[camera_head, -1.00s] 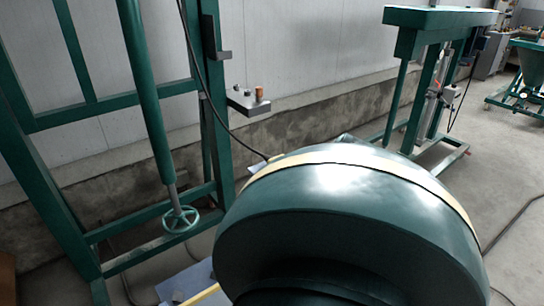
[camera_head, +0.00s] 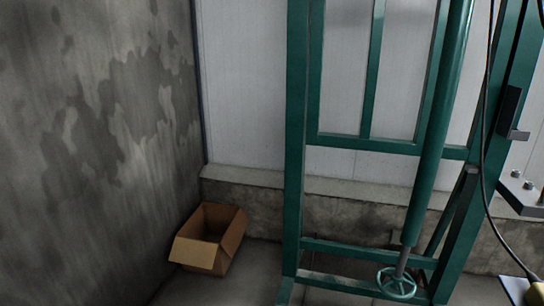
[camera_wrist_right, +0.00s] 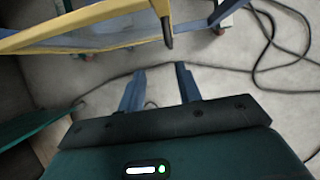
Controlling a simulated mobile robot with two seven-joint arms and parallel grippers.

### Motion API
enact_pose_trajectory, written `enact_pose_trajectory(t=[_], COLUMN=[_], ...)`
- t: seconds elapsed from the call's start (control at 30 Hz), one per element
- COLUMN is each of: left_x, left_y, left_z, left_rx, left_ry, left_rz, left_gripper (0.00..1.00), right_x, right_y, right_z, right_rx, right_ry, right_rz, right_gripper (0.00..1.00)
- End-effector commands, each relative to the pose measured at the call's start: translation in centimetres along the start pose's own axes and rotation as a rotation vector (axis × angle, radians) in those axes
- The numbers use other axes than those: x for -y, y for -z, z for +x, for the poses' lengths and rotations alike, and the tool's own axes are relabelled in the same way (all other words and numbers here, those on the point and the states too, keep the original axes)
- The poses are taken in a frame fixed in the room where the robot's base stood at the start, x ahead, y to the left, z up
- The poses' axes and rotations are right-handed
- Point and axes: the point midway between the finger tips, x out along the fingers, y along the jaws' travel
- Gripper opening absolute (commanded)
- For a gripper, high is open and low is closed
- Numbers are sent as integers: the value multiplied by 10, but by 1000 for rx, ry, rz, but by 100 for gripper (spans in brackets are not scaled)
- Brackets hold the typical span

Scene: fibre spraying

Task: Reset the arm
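My right gripper (camera_wrist_right: 160,80) shows at the middle of the right wrist view. Its two blue fingers stand apart with bare floor showing between them, so it is open and empty. A yellow-edged frame (camera_wrist_right: 110,30) with a greyish panel crosses the top left of that view, beyond the fingertips and apart from them. Neither of my arms shows in the head view, and my left gripper is in no view.
In the head view, an open cardboard box (camera_head: 208,240) stands on the floor in the corner. A green steel frame (camera_head: 295,150) with a handwheel (camera_head: 396,283) stands to its right. Black cables (camera_wrist_right: 268,50) lie on the floor in the right wrist view.

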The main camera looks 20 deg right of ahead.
Motion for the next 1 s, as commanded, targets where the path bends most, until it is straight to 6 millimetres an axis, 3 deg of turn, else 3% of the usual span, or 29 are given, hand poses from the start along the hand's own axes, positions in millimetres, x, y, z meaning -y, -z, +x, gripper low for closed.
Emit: enact_pose_trajectory(t=[0.13,0.23,0.33,0.43,0.53,0.63,1.0], left_x=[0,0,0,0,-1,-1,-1], left_y=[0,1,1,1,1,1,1], left_z=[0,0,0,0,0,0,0], left_rx=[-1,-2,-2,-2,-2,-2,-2], left_ry=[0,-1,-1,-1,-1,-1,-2], left_rz=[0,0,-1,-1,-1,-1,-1], left_gripper=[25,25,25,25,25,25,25], right_x=[-83,-156,-227,-274,-293,-295,-261], right_y=[31,51,61,59,51,44,38], right_z=[-1,-16,-47,-86,-118,-142,-196], right_rx=[-16,-40,-83,-137,-182,-212,-243], right_ry=[-93,-159,-207,-214,-182,-133,85], right_rz=[219,475,805,1170,1492,1744,2390], right_gripper=[34,34,34,34,34,34,34])
